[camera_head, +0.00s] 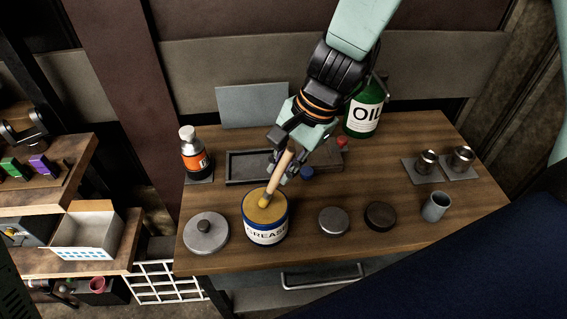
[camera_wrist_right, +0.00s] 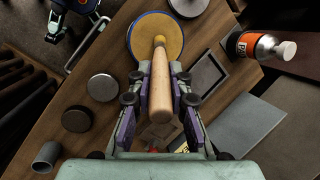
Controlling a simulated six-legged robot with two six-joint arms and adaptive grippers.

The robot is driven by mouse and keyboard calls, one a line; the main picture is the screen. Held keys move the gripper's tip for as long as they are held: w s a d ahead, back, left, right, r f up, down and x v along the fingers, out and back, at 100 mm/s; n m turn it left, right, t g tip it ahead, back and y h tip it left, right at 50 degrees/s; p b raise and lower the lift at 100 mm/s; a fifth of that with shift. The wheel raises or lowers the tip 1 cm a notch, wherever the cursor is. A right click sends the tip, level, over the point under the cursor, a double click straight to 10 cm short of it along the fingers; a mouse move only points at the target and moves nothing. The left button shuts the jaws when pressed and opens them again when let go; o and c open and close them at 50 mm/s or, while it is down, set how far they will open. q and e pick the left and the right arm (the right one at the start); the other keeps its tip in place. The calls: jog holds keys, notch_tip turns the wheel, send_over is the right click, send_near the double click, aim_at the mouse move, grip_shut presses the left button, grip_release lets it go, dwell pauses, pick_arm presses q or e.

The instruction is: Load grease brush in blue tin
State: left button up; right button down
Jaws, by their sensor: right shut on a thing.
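The blue grease tin (camera_head: 266,232) stands open on the wooden table, full of yellow grease. The grease brush (camera_head: 278,178) has a pale wooden handle and leans over the tin, its lower end at the grease surface. My right gripper (camera_head: 284,155) is shut on the upper part of the handle, above and behind the tin. In the right wrist view the brush (camera_wrist_right: 161,90) lies between the fingers of the gripper (camera_wrist_right: 158,85), and its tip is over the grease in the tin (camera_wrist_right: 133,38). Whether the bristles are sunk in is hard to tell. My left gripper is not in view.
A round lid with a knob (camera_head: 206,233) lies left of the tin. Two flat round lids (camera_head: 333,221) and a grey cup (camera_head: 435,206) are to the right. An orange-labelled bottle (camera_head: 194,155), a dark tray (camera_head: 244,167) and a green oil bottle (camera_head: 363,112) stand behind.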

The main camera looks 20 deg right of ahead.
dwell(0.5)
notch_tip(320, 180, up, 7)
jog(key=p, duration=0.6)
jog(key=shift+p, duration=0.4)
jog(key=shift+w+f, duration=0.1)
dwell(0.5)
